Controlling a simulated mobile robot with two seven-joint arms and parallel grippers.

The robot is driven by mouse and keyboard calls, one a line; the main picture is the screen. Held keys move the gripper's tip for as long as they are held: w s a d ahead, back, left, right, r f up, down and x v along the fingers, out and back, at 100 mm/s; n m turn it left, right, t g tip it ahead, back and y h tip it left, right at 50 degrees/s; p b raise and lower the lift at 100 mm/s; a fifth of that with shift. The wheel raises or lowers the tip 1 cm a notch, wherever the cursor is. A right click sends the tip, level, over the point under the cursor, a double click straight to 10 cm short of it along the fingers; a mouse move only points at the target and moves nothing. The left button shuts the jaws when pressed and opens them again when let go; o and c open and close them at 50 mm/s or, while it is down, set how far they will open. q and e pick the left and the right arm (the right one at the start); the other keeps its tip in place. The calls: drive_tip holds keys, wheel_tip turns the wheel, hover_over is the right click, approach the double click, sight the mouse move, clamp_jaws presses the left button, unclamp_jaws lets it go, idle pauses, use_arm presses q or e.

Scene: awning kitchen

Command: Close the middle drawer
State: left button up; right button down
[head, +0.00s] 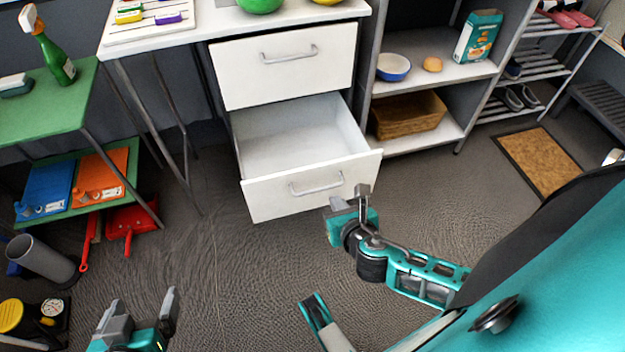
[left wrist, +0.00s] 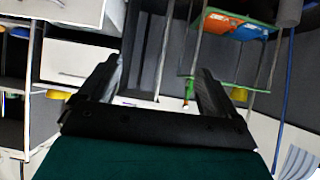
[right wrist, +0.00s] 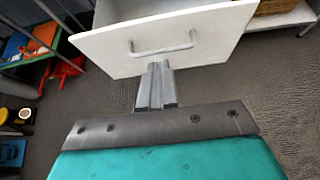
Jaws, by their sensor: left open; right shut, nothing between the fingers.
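The white drawer unit stands at the centre of the head view. Its lower visible drawer (head: 270,196) is pulled out and looks empty, with a grey bar handle (head: 316,184) on its front. The drawer above it (head: 282,84) is closed. My right gripper (head: 348,196) is shut and empty, just in front of the open drawer's front near the right end of the handle. In the right wrist view its fingers (right wrist: 157,70) point at the drawer front (right wrist: 110,50), just below the handle; contact cannot be told. My left gripper (head: 143,312) is open and empty over the floor at lower left.
A green table (head: 60,105) with a spray bottle (head: 50,50) stands at left, with blue and orange items below. A red dustpan (head: 132,222) lies on the floor there. Grey shelves with a basket (head: 410,114) stand right of the drawers. The floor before the drawer is clear.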

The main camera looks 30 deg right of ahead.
drive_tip(key=b, duration=0.4)
approach(316, 169)
wheel_tip(316, 169, down, 4)
drive_tip(key=w, duration=0.2)
drive_tip(key=shift+w+d+r+b, duration=0.2)
drive_tip(key=shift+w+d, duration=0.15)
drive_tip(key=shift+w, duration=0.15)
drive_tip(key=shift+w+d+r+b, duration=0.1)
drive_tip(key=shift+w+d+r, duration=0.1)
drive_tip(key=shift+w+d, duration=0.25)
use_arm(q)
drive_tip(key=shift+d+f, duration=0.25)
drive_tip(key=shift+f, duration=0.7)
drive_tip(key=shift+d+f, duration=0.2)
drive_tip(key=shift+f, duration=0.7)
use_arm(e)
drive_tip(key=shift+w, duration=0.7)
